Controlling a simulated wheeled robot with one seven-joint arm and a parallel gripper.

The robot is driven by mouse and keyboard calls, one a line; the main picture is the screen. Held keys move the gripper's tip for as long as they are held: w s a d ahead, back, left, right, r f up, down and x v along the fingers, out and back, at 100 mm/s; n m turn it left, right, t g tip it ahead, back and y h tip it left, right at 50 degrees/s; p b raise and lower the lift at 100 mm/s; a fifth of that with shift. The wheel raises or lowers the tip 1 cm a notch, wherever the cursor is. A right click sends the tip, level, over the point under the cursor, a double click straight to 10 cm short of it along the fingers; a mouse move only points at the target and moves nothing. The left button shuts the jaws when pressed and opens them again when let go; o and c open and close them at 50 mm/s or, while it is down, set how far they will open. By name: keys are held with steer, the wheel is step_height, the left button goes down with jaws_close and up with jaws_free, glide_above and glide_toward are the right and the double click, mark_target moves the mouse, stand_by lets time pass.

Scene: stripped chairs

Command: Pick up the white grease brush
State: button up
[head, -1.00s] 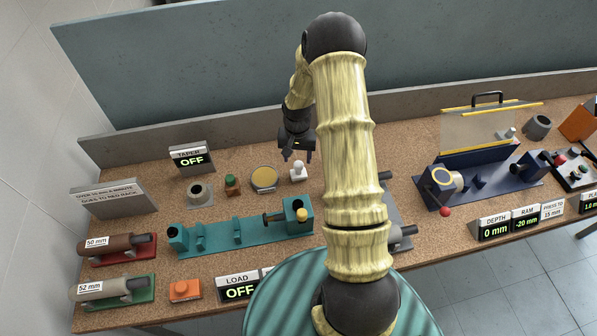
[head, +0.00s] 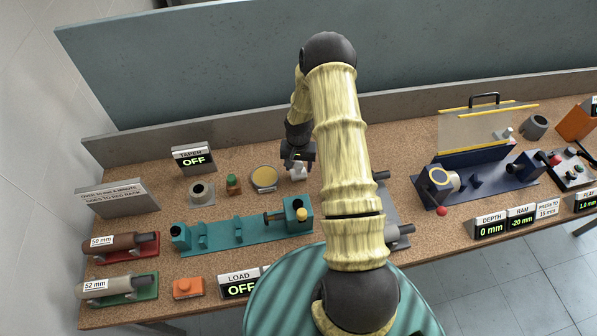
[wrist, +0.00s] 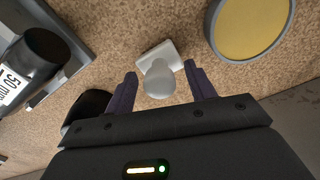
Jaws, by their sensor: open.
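The white grease brush (head: 298,173) stands on the cork bench top, just right of the round tin. In the wrist view the brush (wrist: 159,78) shows a rounded pale knob above a flat white block. My gripper (head: 297,164) is right above it, pointing down. In the wrist view my gripper (wrist: 160,72) is open, with one dark finger on each side of the knob. I see gaps between the fingers and the knob. The head view partly hides the brush behind the gripper.
The round tin with yellow contents (head: 264,178) is close to the brush on the left. A teal fixture (head: 222,236) lies in front. A dark navy press (head: 490,178) stands to the right.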

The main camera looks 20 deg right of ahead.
stand_by(0.3)
steer(key=c, duration=1.1)
steer(key=shift+r, duration=0.1)
step_height(320, 180, up, 10)
steer(key=b, duration=0.2)
steer(key=shift+b, duration=0.4)
steer(key=o, duration=0.4)
steer(key=shift+c, duration=1.3)
